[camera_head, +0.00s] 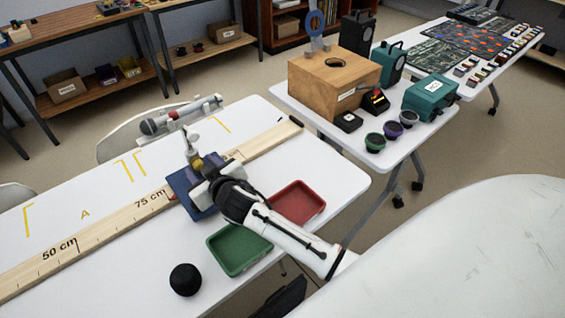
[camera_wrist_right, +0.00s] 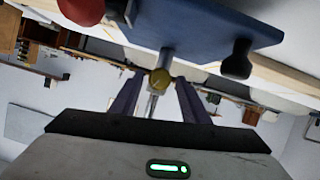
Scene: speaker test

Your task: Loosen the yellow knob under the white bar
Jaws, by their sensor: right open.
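The yellow knob (camera_head: 197,163) sits low on a small stand with a blue base block (camera_head: 180,184), which straddles the long wooden ruler. A pale, tilted bar (camera_head: 192,127) shows above the knob; its details are too small to tell. My right gripper (camera_head: 204,171) reaches in from the lower right and partly hides the stand. In the right wrist view the knob (camera_wrist_right: 159,80) lies between the two open fingers, with a gap visible; I cannot tell whether either touches it. The blue block (camera_wrist_right: 205,25) is at the top there. My left gripper is out of view.
The ruler (camera_head: 100,229) runs across the table. A wooden box (camera_head: 318,92) stands on the farther table.

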